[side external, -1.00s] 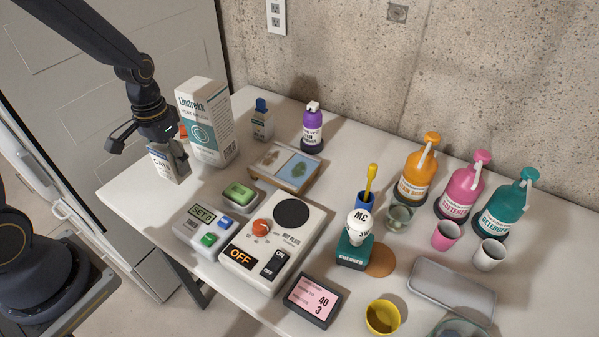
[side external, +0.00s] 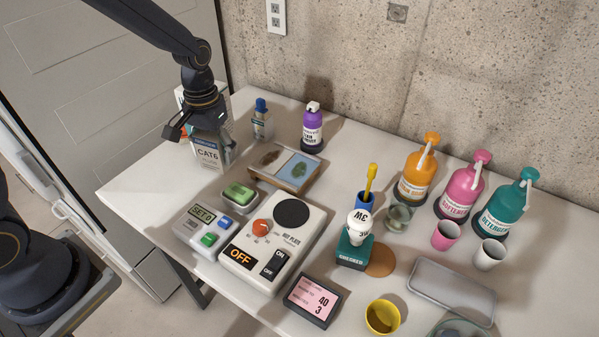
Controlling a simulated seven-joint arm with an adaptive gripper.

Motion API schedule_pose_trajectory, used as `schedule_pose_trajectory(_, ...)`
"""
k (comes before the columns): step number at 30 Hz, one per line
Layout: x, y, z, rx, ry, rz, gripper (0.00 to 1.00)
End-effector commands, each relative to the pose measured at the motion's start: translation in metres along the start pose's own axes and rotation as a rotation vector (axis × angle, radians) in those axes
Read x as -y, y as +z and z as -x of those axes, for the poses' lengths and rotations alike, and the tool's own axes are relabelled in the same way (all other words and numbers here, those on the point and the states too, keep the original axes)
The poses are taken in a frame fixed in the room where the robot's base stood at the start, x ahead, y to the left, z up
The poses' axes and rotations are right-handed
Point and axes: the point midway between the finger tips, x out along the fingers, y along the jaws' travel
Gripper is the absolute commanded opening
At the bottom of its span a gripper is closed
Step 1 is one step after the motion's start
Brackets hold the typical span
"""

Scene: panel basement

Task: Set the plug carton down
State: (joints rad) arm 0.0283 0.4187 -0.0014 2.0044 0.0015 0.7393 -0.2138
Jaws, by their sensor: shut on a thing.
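The plug carton (side external: 209,152) is a small white and grey box with "CAT6" lettering on its front. My gripper (side external: 207,132) is shut on its upper part from above and covers its top. The carton is roughly upright. It is over the back left of the white table (side external: 143,187), in front of a taller white carton. Whether its bottom touches the table or hangs just above it I cannot tell.
The taller carton (side external: 184,98) is mostly hidden behind my gripper. A blue-capped bottle (side external: 262,124) and a tray with two patches (side external: 264,180) are to the right. A green sponge in a dish (side external: 239,195) is in front. The table's left corner is clear.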

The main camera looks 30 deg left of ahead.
Motion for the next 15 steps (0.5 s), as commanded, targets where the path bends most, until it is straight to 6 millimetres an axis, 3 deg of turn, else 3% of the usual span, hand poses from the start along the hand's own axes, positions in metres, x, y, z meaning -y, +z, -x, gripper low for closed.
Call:
schedule_pose_trajectory(5, -0.052, 0.008, 0.011, -0.002, -0.002, 0.019, 0.29)
schedule_pose_trajectory(12, -0.132, 0.037, 0.024, -0.016, -0.001, -0.092, 0.28)
schedule_pose_trajectory(15, -0.151, 0.048, 0.026, -0.022, 0.002, -0.149, 0.28)
